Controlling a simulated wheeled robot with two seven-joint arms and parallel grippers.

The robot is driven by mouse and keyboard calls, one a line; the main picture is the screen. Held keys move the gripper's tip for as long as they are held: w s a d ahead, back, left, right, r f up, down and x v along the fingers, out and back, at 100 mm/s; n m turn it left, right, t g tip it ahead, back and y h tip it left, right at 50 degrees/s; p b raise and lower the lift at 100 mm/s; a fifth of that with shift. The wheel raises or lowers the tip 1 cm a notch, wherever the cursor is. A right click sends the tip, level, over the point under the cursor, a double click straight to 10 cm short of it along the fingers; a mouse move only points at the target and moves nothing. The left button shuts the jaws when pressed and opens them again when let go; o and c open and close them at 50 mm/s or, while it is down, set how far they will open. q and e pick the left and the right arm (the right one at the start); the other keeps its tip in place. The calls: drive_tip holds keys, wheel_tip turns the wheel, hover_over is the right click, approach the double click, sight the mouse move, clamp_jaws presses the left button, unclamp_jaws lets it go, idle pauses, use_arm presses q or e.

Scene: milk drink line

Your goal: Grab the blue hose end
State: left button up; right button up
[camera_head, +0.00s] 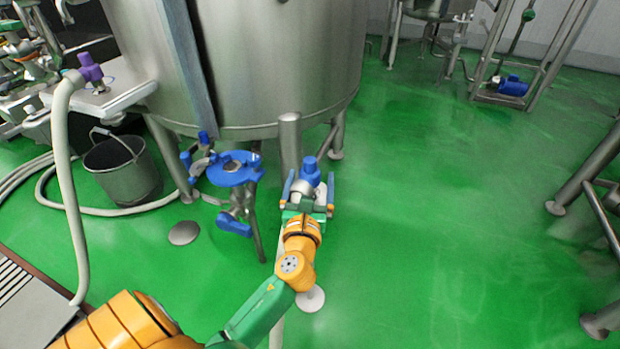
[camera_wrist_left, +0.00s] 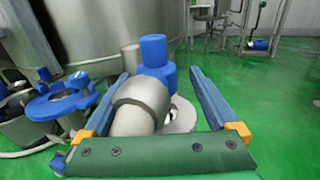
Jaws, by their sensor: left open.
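The blue hose end (camera_head: 310,168) sits on a grey metal elbow, in front of the large steel tank. My left gripper (camera_head: 310,178) is open, with one blue finger on each side of the hose end. In the left wrist view the blue end (camera_wrist_left: 156,56) stands upright near the tips of my left gripper (camera_wrist_left: 160,76), and the metal elbow (camera_wrist_left: 140,103) lies between the fingers. A gap shows on the right finger's side; contact on the left side I cannot tell. My palm hides the lower part of the elbow. My right gripper is not in view.
A blue-rimmed valve fitting (camera_head: 234,172) stands close left of my gripper. The steel tank (camera_head: 270,60) rises behind. A bucket (camera_head: 125,172) and a pale hose (camera_head: 70,190) with a purple end (camera_head: 89,68) are at left.

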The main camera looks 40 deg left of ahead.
sight(311, 171)
use_arm(q)
drive_tip(key=x, duration=0.3)
drive_tip(key=shift+w+a+f+b, duration=0.1)
drive_tip(key=shift+w+a+b, duration=0.05)
drive_tip(key=shift+a+b, duration=0.15)
drive_tip(key=shift+w+a, duration=0.2)
drive_tip(key=shift+w, duration=0.15)
clamp_jaws()
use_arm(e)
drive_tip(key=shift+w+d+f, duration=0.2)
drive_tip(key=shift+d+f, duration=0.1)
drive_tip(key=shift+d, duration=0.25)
